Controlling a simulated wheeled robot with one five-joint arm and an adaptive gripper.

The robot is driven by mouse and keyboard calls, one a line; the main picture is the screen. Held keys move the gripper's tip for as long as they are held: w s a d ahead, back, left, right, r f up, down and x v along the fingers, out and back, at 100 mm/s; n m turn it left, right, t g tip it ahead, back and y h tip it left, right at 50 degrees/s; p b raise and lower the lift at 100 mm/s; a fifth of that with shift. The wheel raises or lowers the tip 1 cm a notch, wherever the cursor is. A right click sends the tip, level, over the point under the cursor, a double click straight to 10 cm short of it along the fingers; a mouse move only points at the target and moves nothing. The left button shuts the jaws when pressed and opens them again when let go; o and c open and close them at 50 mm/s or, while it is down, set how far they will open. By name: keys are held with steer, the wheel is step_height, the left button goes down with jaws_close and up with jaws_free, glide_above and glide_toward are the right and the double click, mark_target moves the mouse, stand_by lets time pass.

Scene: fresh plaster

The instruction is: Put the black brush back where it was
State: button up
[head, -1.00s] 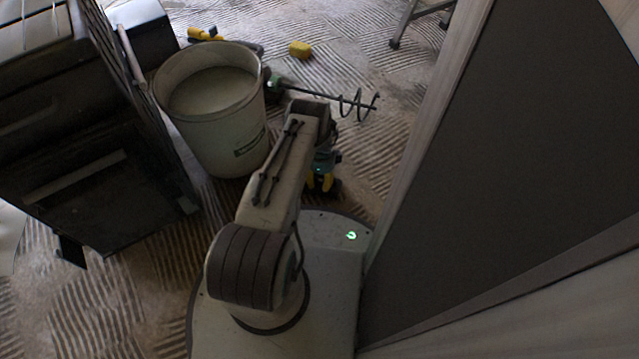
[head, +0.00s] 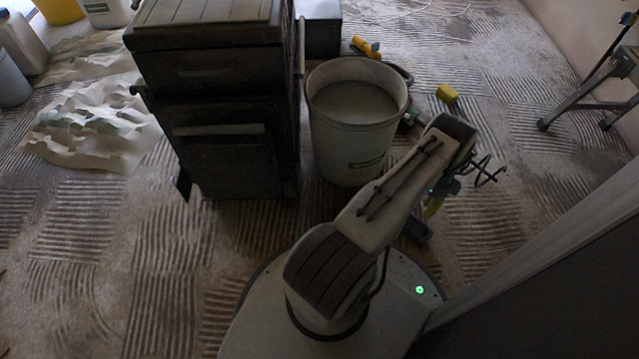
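My gripper (head: 436,202) hangs at the end of my arm, in front and to the right of the white bucket. The forearm covers much of it, and only a small green light and some yellow show. A dark shape (head: 416,232) is just below it, near the edge of my base. I cannot tell whether this is the black brush, or whether it is held. No other black brush can be made out. The finger opening is hidden.
A bucket (head: 355,150) with pale contents stands beside a dark tool cabinet (head: 225,150). Behind my arm are a mixing paddle (head: 486,172) and a yellow block (head: 447,94). A crumpled sheet (head: 90,125) lies left. A panel (head: 560,280) is close on my right. Front-left floor is clear.

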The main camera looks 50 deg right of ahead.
steer(key=w+r+n+h, duration=0.1)
steer(key=w+r+n, duration=0.7)
steer(key=w+r, duration=0.95)
steer(key=w+a+r+n+h, duration=0.1)
steer(key=w+a+r+n, duration=0.8)
steer(key=w+a+r, duration=0.45)
steer(key=w+a+r+n, duration=0.2)
steer(key=a+r+n, duration=0.75)
steer(key=a, duration=0.75)
steer(key=s+a+r+n+t, duration=0.1)
steer(key=s+a+r+n, duration=0.1)
steer(key=s+a+n, duration=0.3)
steer(key=s+a+r+n+t, duration=0.1)
steer(key=s+a+n, duration=0.4)
steer(key=a, duration=0.6)
steer(key=shift+s+a+r+n, duration=0.15)
steer(key=shift+s+r+n, duration=0.2)
steer(key=shift+s+r, duration=0.65)
